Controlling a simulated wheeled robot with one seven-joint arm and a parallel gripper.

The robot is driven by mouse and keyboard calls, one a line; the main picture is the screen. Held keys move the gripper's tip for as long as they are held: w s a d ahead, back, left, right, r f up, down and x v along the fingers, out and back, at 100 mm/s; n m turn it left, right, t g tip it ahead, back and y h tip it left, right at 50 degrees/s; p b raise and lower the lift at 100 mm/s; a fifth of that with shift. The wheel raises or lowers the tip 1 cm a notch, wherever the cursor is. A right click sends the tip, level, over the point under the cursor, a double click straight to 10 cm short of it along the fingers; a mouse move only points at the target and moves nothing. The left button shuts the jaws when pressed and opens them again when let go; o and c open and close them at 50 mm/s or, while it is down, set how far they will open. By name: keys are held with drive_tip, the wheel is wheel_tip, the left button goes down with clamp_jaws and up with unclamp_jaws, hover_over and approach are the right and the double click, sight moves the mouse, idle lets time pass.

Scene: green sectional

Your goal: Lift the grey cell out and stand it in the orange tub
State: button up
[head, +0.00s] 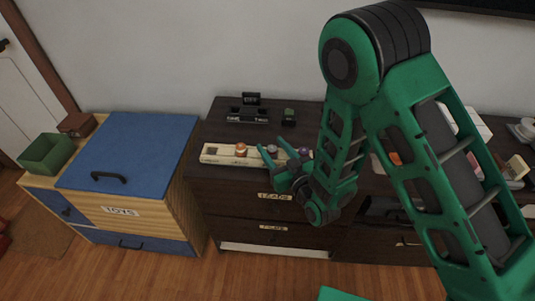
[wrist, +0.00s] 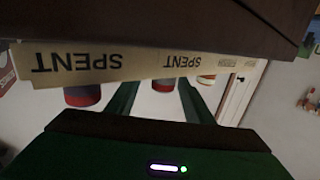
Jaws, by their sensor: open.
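A pale wooden rack (head: 219,154) lies on the dark dresser top and holds a copper-topped cell (head: 241,149), a grey cell (head: 271,149) and a purple-topped cell (head: 304,152). My gripper (head: 268,144) is open at the rack's front, its fingers spread to either side of the grey cell. The wrist view is upside down; there the grey cell (wrist: 164,85) shows between the fingers, beneath a "SPENT" label on the rack (wrist: 110,62). I see no grip on it. An orange patch (head: 395,158) shows behind my arm; I cannot tell whether it is the orange tub.
A black stand (head: 249,108) and a small dark green item (head: 289,117) sit behind the rack. A blue-lidded toy chest (head: 130,150) stands left, with a green bin (head: 46,153) beside it. My arm hides much of the dresser's right half, where white items partly show.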

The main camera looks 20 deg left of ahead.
sight(270, 149)
drive_tip(key=shift+a, duration=0.1)
drive_tip(key=shift+c, duration=0.2)
clamp_jaws()
drive_tip(key=shift+r, duration=0.2)
drive_tip(key=shift+r, duration=2)
drive_tip(key=shift+s+a+r, duration=0.1)
drive_tip(key=shift+s+a, duration=0.1)
drive_tip(key=shift+s, duration=0.3)
drive_tip(key=s+a+r, duration=0.6)
drive_tip(key=s, duration=0.2)
drive_tip(key=shift+s+r, duration=0.25)
drive_tip(key=shift+s, duration=0.15)
